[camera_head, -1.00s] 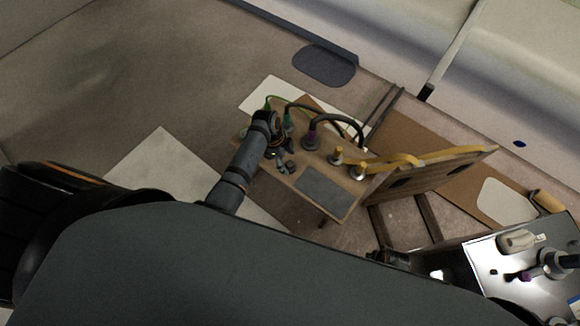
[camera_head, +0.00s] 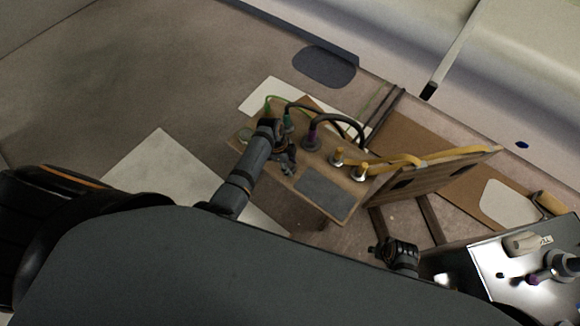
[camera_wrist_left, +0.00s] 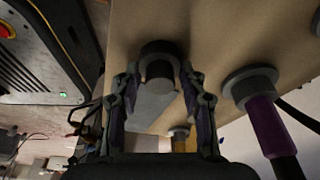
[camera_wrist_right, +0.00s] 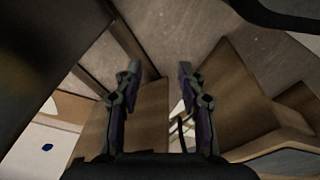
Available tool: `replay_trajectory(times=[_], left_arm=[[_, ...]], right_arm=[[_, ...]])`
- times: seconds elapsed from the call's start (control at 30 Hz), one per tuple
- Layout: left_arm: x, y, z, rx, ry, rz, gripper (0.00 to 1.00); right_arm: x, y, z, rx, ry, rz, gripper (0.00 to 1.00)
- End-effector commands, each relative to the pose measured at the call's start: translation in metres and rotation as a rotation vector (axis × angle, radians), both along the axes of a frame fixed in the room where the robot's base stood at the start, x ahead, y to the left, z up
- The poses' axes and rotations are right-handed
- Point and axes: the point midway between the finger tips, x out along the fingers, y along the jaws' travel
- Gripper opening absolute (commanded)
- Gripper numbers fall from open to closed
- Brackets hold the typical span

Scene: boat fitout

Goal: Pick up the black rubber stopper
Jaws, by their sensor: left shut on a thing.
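The black rubber stopper (camera_wrist_left: 160,66) shows in the left wrist view as a dark round piece against the wooden board (camera_wrist_left: 215,35). My left gripper (camera_wrist_left: 160,84) has its fingers on both sides of the stopper and is shut on it. In the head view my left gripper (camera_head: 287,162) is over the wooden board (camera_head: 250,147), and the arm hides much of what is under it. I cannot tell whether the stopper is clear of the board. My right gripper (camera_wrist_right: 160,75) is open and empty; in the head view it shows partly (camera_head: 400,256).
Beside the left gripper stands a purple-collared fitting (camera_wrist_left: 262,112) with a black hose. Yellow-topped fittings (camera_head: 337,156) and a yellow strap (camera_head: 440,156) are to the right. A grey pad (camera_head: 323,192) lies on the board. A metal tray (camera_head: 488,262) with parts is at lower right.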

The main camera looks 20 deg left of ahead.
Motion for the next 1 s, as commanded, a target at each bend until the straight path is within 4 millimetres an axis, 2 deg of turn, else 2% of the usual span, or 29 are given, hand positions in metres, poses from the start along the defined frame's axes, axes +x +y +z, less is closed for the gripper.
replay_trajectory(times=[0.33, 0.57, 0.7, 0.87, 1.0], left_arm=[[0.000, 0.000, 0.003, 0.000, 0.000, 0.000, 0.10], [0.000, 0.000, 0.020, 0.000, 0.000, 0.000, 0.10], [0.000, 0.000, 0.038, 0.000, 0.000, 0.000, 0.10], [-0.016, -0.006, 0.061, -0.001, 0.003, -0.001, 0.10], [-0.030, -0.012, 0.081, 0.000, 0.003, -0.001, 0.10]], right_arm=[[0.001, 0.000, 0.002, -0.001, -0.010, 0.000, 0.40], [-0.024, -0.011, -0.029, -0.016, 0.002, -0.002, 0.40], [-0.056, -0.021, -0.053, -0.030, -0.001, 0.000, 0.40], [-0.110, -0.023, -0.056, -0.031, 0.019, -0.001, 0.40], [-0.157, -0.024, -0.046, -0.030, 0.035, 0.000, 0.40]])
